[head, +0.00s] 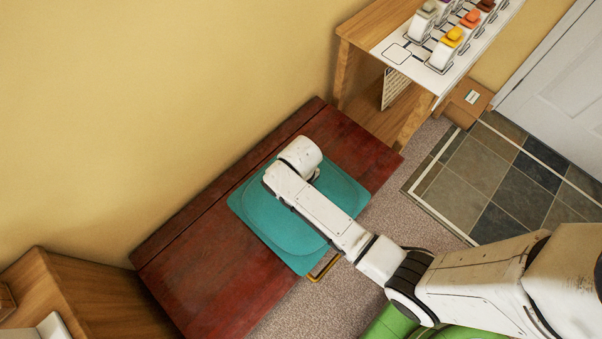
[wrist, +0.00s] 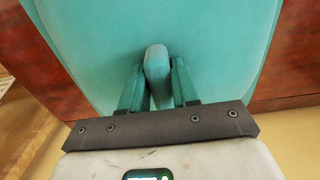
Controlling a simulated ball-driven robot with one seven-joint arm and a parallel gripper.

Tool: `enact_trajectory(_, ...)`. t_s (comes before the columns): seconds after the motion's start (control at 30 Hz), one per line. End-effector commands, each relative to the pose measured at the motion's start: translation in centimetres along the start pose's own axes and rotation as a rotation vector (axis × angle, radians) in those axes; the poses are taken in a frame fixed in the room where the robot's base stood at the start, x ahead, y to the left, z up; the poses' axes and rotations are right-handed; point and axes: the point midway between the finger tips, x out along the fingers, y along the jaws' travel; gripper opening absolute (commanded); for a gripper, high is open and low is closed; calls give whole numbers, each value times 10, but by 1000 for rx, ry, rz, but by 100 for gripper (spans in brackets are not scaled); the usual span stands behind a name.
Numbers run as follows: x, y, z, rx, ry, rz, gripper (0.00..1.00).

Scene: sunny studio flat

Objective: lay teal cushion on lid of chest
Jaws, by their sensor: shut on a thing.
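The teal cushion (head: 268,222) is over the dark red wooden lid of the chest (head: 205,262), flat and roughly in line with it, nearer the lid's right end. Part of its front edge reaches the chest's front edge. I cannot tell whether the cushion touches the lid. In the wrist view my gripper (wrist: 158,88) is shut on a raised grip in the middle of the cushion (wrist: 95,45). In the head view my arm hides the fingers and part of the cushion. The lid (wrist: 48,70) also shows beside the cushion in the wrist view.
A wooden shelf unit (head: 364,28) with several colour-topped containers stands beyond the chest's right end. Wooden furniture (head: 80,285) stands at its left end. A yellow wall (head: 150,90) runs behind. A green object (head: 390,325) is on the floor below my arm. Speckled carpet lies in front.

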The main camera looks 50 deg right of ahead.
Motion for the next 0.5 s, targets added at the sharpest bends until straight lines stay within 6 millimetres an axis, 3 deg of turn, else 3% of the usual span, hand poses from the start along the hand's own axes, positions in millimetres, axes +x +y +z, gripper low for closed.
enact_trajectory(0.07,2,0,0,0,1,1,0)
enact_trajectory(0.1,2,0,0,0,0,0,34)
enact_trajectory(0.33,2,0,0,0,0,0,55)
enact_trajectory(0.5,2,0,0,0,-1,0,55)
